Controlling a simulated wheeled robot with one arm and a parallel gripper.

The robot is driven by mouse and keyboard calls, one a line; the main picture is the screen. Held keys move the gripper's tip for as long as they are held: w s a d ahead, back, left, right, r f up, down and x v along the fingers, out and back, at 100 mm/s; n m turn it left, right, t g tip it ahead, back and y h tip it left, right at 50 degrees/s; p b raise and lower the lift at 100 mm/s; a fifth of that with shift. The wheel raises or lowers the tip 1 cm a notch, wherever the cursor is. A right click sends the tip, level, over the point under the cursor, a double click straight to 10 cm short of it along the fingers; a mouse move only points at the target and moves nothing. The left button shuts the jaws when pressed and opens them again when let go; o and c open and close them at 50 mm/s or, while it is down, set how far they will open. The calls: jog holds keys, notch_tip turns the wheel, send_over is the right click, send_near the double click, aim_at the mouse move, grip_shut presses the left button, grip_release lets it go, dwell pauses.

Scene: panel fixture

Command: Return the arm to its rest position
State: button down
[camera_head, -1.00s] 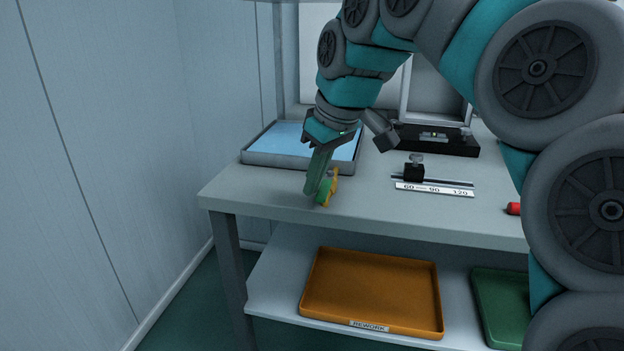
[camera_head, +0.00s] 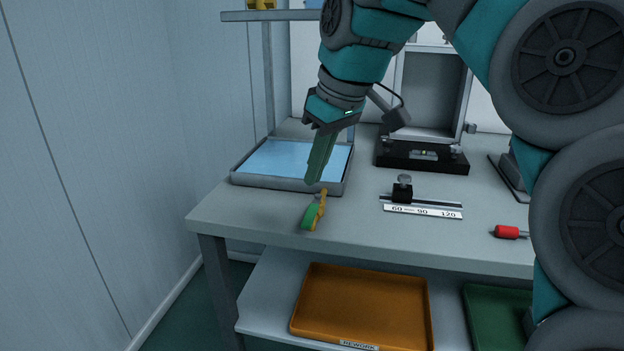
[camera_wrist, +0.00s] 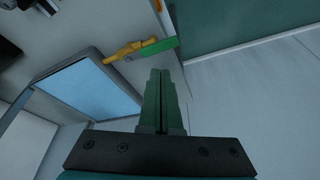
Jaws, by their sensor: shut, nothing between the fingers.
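My gripper (camera_head: 317,178) is shut and empty, its green fingers pointing down above the front left part of the workbench. In the wrist view the two fingers (camera_wrist: 160,75) lie together with nothing between them. A small yellow-and-green tool (camera_head: 314,211) rests on the bench near its front edge, just below the fingertips. It also shows in the wrist view (camera_wrist: 150,47), apart from the fingers. My arm is raised and bent over the bench from the right.
A grey tray with a blue bottom (camera_head: 240,180) lies left of my gripper. A ruled slide (camera_head: 421,208), a black fixture (camera_head: 385,157) and a red-handled item (camera_head: 507,232) are to the right. An orange REWORK tray (camera_head: 302,325) is on the lower shelf. A shelf (camera_head: 290,16) hangs above.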

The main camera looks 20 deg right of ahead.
jog(key=s+f+m+g+h, duration=0.1)
jog(key=s+f+m+g, duration=0.1)
jog(key=s+f, duration=1)
jog(key=s+f+m+g+h, duration=0.1)
jog(key=s+f+m+g, duration=0.2)
jog(key=s+f, duration=0.8)
notch_tip(320, 180, down, 6)
jog(key=shift+s+r+m, duration=0.25)
jog(key=shift+s+m, duration=0.15)
jog(key=shift+m, duration=0.3)
